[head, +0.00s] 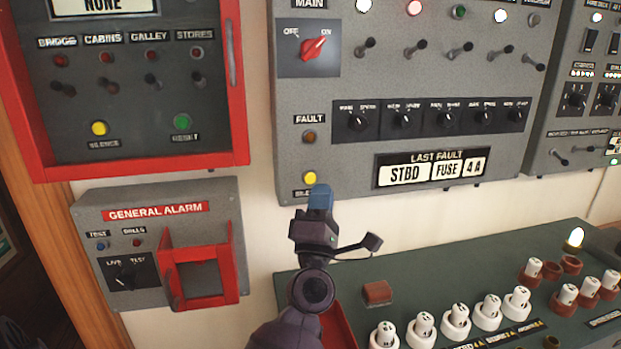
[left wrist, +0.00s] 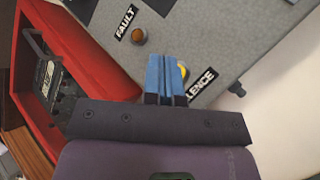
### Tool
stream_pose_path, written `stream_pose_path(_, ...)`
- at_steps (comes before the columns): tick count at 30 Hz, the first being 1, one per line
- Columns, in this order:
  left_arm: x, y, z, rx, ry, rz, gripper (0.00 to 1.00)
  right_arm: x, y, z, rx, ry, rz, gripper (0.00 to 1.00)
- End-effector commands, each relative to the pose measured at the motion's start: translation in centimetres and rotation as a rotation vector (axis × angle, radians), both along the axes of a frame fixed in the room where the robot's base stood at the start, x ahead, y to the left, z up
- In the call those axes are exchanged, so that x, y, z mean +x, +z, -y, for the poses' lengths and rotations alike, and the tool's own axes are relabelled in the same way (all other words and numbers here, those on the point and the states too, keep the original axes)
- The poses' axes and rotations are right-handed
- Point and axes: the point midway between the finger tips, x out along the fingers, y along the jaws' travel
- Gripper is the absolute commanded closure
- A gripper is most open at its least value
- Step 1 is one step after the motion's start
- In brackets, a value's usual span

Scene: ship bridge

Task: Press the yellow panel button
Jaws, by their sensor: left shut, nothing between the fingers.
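A yellow button (head: 310,178) sits at the lower left of the grey main panel (head: 400,130), with a label below it partly hidden by my gripper. My left gripper (head: 321,190) has its blue fingers shut with nothing between them, and overlaps the button's lower right side. In the left wrist view the yellow button (left wrist: 184,69) shows only in part beside the blue fingertips (left wrist: 167,62), above a label ending in "LENCE". I cannot tell whether the fingertips touch it. Another yellow button (head: 99,128) is on the red-framed panel at the left. My right gripper is not in view.
An unlit orange fault lamp (head: 309,136) is above the button. A general alarm box (head: 160,240) with a red guard frame (head: 203,275) stands out at the lower left. A green desk (head: 450,270) with several white fuses lies below right.

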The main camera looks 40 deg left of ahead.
Motion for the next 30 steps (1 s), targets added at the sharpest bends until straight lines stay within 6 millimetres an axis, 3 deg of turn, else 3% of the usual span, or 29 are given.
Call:
stream_pose_path(9,-1.4,0.0,1.6,0.000,0.000,0.000,1.00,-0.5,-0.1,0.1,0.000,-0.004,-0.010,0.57)
stream_pose_path(30,-1.4,0.0,1.6,0.000,0.000,0.000,1.00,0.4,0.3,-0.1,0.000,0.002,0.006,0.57)
